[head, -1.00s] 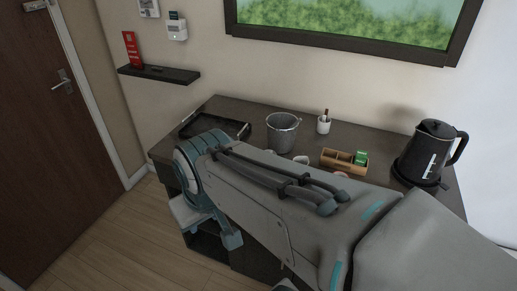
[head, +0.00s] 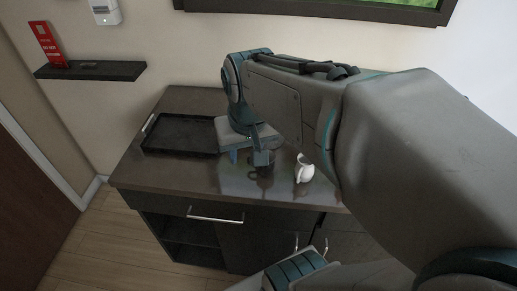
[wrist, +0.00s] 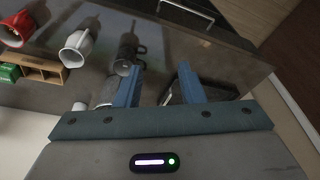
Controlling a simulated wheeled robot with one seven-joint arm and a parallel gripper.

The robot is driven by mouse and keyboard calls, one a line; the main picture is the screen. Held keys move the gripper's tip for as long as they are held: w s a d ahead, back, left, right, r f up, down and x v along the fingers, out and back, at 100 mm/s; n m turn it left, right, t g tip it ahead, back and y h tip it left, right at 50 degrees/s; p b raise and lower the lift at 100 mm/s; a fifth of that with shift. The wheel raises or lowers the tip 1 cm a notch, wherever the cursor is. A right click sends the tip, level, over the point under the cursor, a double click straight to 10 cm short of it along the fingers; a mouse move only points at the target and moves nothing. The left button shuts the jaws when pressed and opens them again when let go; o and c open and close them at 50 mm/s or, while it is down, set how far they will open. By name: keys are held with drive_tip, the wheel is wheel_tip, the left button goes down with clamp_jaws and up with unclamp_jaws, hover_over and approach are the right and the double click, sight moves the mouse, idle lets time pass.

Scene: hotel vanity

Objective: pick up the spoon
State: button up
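I cannot pick out the spoon in either current view. My gripper (wrist: 160,68) is open, its two blue fingers apart with nothing held between them. In the head view my gripper (head: 243,155) hangs over the dark vanity top (head: 205,180), between the tray and the cups, and my arm hides much of the back and right of the surface. A dark mug (wrist: 128,52) lies just beyond the left fingertip in the wrist view.
A black tray (head: 180,138) lies at the left. A white pitcher (head: 304,171) stands at the right; it also shows in the wrist view (wrist: 78,46). The vanity's front left is clear.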

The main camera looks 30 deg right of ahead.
drive_tip(key=w+d+f+m+g+b, duration=0.25)
drive_tip(key=w+d+m+b, duration=0.2)
drive_tip(key=w+d, duration=0.4)
drive_tip(key=shift+m, duration=0.25)
drive_tip(key=f, duration=0.6)
drive_tip(key=d+f+p, duration=0.1)
drive_tip(key=f, duration=0.2)
drive_tip(key=shift+s+d, duration=0.1)
drive_tip(key=shift+s, duration=0.05)
drive_tip(key=shift+a+f+p, duration=0.15)
drive_tip(key=shift+f+p, duration=0.1)
drive_tip(key=shift+f, duration=1.2)
drive_tip(key=shift+a+f+p, duration=0.1)
drive_tip(key=shift+f+p, duration=0.15)
drive_tip(key=shift+f, duration=1.2)
clamp_jaws()
